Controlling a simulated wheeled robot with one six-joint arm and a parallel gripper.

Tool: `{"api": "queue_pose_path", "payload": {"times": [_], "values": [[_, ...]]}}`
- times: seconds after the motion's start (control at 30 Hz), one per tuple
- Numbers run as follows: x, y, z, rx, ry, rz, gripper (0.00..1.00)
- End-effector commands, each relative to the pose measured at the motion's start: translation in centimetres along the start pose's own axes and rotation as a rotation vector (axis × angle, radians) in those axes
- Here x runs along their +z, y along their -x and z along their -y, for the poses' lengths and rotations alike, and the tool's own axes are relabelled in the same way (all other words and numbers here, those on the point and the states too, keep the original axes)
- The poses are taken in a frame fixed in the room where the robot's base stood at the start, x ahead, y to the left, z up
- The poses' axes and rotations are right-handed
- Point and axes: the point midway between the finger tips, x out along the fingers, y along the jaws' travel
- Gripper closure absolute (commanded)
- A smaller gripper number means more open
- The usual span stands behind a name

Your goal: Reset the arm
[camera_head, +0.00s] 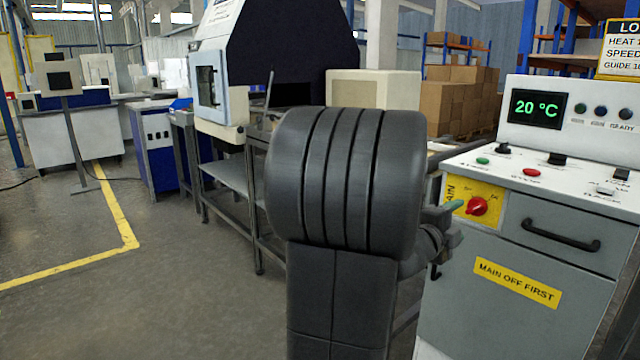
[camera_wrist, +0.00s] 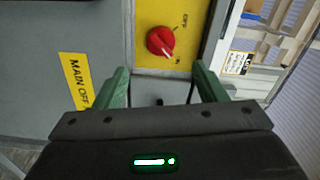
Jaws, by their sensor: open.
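My arm (camera_head: 340,180) fills the middle of the head view and hides what lies behind it. My gripper (camera_head: 452,207) shows only in part there, as a green fingertip just left of the red rotary knob (camera_head: 477,206). In the wrist view my gripper (camera_wrist: 160,72) has its two green fingers wide apart with nothing between them. The red knob (camera_wrist: 160,41) also shows in the wrist view, on its yellow plate, beyond the fingertips. Its white pointer mark slants to the lower right. I cannot tell whether a finger touches the knob.
The control cabinet (camera_head: 520,290) stands at right, with a drawer handle (camera_head: 560,234), a "MAIN OFF FIRST" label (camera_head: 517,285) and a display (camera_head: 538,108) reading 20 °C. A metal bench (camera_head: 225,178) stands behind my arm. Floor (camera_head: 170,290) at left is open.

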Motion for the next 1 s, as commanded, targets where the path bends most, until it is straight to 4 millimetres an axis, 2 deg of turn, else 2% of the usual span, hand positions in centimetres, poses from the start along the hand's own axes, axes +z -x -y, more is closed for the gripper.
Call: {"api": "queue_pose_path", "payload": {"times": [0.1, 0.47, 0.53, 1.0], "values": [[-0.1, -2.5, -0.2, 0.0, -0.001, -0.003, 0.35], [-0.1, -9.8, -0.1, -0.001, 0.0, -0.002, 0.35], [-0.1, -9.5, 0.6, 0.0, 0.091, 0.002, 0.35], [0.0, -9.4, 0.7, 0.0, 0.643, 0.003, 0.35]]}}
